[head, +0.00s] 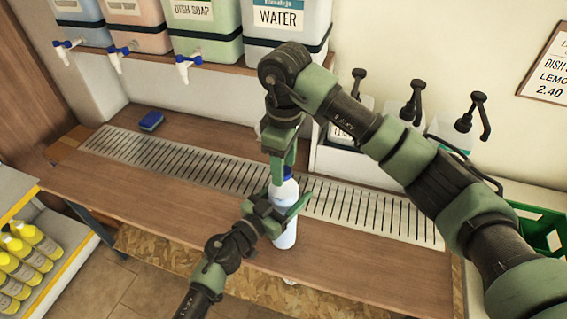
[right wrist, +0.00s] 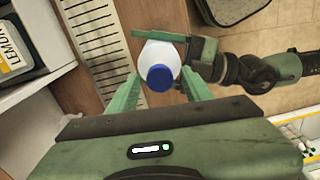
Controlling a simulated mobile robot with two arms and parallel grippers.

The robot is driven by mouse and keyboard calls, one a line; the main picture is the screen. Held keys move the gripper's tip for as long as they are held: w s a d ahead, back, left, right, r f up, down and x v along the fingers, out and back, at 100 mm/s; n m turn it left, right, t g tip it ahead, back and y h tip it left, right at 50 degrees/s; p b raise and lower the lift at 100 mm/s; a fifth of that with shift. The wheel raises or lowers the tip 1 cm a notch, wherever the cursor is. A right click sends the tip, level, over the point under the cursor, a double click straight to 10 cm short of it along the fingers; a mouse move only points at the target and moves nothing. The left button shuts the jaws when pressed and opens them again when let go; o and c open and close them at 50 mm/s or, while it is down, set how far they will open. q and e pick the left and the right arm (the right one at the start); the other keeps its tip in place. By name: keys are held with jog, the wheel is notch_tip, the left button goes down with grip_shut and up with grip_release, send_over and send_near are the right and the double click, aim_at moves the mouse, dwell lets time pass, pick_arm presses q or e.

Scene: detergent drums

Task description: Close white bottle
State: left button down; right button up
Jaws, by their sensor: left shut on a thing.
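The white bottle (head: 285,237) stands upright near the front of the wooden counter, with a blue cap (head: 288,173) on its top. My left gripper (head: 279,210) is shut around the bottle's upper body from the front. My right gripper (head: 284,172) points down over the bottle top, with its fingers around the cap's height. In the right wrist view, the blue cap (right wrist: 160,77) shows between the two spread green fingers, with gaps on both sides. The bottle's shoulder (right wrist: 160,54) shows beside the cap. Whether the cap is fully seated cannot be told.
A slotted metal drain (head: 170,157) runs along the counter behind the bottle. A blue sponge (head: 151,121) lies at the left. Drums with taps (head: 206,32) stand on the shelf above. Pump bottles (head: 452,130) stand in a white holder at the right, partly behind my right arm.

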jog(key=n, duration=0.3)
jog(key=r+n, duration=0.1)
jog(key=n, duration=0.2)
jog(key=shift+w+a+r+n, duration=0.1)
jog(key=shift+r+n, duration=0.05)
jog(key=shift+n, duration=0.25)
jog(key=n, duration=0.3)
jog(key=r+n, duration=0.1)
jog(key=n, duration=0.3)
jog(key=shift+a+r+n, duration=0.15)
jog(key=shift+n, duration=0.15)
jog(key=n, duration=0.5)
jog(key=shift+r, duration=0.4)
jog(key=n, duration=0.3)
jog(key=r+n, duration=0.1)
jog(key=n, duration=0.3)
jog(key=shift+r, duration=0.1)
jog(key=n, duration=0.5)
jog(key=shift+r, duration=0.4)
jog(key=n, duration=0.5)
jog(key=shift+r, duration=0.4)
jog(key=n, duration=0.4)
jog(key=shift+r+n, duration=0.3)
jog(key=shift+r, duration=0.05)
jog(key=n, duration=0.5)
jog(key=shift+d+r, duration=0.2)
jog(key=shift+r, duration=0.15)
